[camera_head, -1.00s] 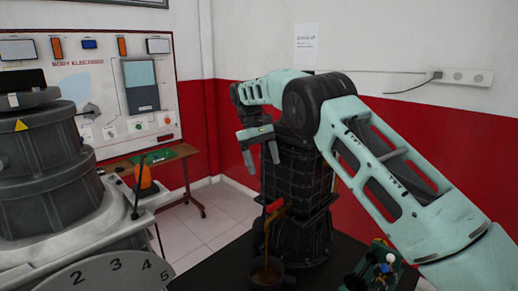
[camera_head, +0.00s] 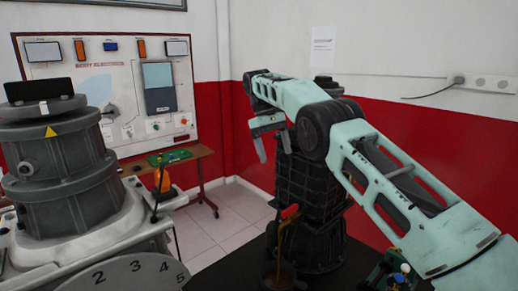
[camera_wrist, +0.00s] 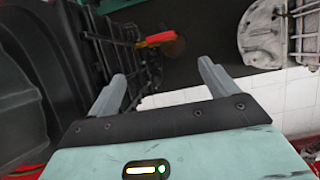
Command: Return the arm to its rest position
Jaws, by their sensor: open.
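My gripper (camera_head: 273,148) hangs at the end of my pale green arm, which is bent at a dark joint and reaches in from the right. Its two fingers are apart with nothing between them. In the wrist view my gripper (camera_wrist: 161,90) also shows open and empty. Just behind it in the head view stands a tall black ribbed engine block (camera_head: 308,195), which fills the left of the wrist view (camera_wrist: 40,70). I cannot tell the exact gap between them.
A red-handled part (camera_head: 289,212) stands in front of the block on a dark table (camera_head: 225,270). A large grey machine (camera_head: 65,175) is at left. A control panel (camera_head: 120,85) and small wooden table (camera_head: 200,152) stand behind. Floor tiles (camera_head: 205,225) show between.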

